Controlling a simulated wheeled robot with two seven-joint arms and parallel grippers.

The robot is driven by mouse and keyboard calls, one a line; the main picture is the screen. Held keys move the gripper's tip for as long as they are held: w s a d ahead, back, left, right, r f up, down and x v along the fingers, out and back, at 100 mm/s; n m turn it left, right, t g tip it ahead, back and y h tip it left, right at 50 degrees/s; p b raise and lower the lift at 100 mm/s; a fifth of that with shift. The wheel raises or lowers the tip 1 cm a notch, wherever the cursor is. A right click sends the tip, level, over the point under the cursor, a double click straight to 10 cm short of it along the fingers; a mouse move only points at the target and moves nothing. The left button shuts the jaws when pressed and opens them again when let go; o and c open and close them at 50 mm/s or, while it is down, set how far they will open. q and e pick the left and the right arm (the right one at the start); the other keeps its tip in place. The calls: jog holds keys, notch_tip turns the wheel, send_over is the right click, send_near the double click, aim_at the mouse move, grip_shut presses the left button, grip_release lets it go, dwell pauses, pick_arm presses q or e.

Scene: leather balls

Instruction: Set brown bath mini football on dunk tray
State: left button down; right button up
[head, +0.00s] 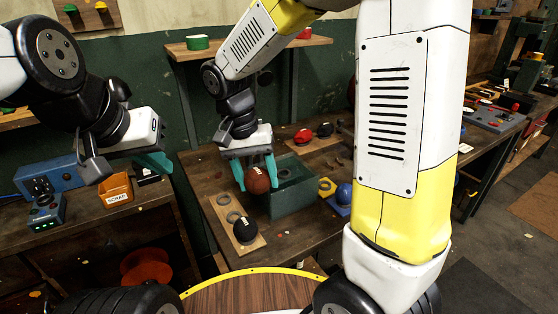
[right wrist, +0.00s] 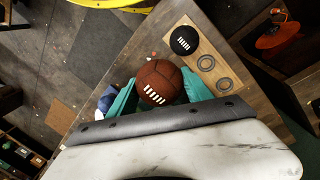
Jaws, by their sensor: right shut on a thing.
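The brown mini football (head: 257,180) with white laces is held between the teal fingers of my right gripper (head: 256,177), above the table. In the right wrist view the football (right wrist: 158,80) sits between the two fingers (right wrist: 160,95). A dark green open-topped box (head: 292,198) stands just right of the football. A wooden board (head: 222,208) with ring-shaped seats lies to its left and in front; a black ball (head: 245,230) sits at its near end. I cannot tell which of these is the dunk tray. My left gripper (head: 152,162) hangs empty at the left, its opening unclear.
A blue ball (head: 344,194) lies right of the green box. Red and black balls (head: 303,136) sit on the table behind. An orange scrap bin (head: 115,190) and blue devices stand on the left bench. My right forearm covers part of the table's right side.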

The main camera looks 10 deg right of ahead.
jog(key=w+d, duration=0.2)
jog(key=w, duration=0.2)
jog(key=w+d+f, duration=0.1)
jog(key=w+d, duration=0.2)
jog(key=w, duration=0.1)
jog(key=w+d, duration=0.3)
jog(key=w, duration=0.2)
jog(key=shift+f, duration=0.2)
jog(key=shift+w+f, duration=0.15)
jog(key=shift+f, duration=1.65)
jog(key=o, duration=1.5)
jog(key=shift+f, duration=0.1)
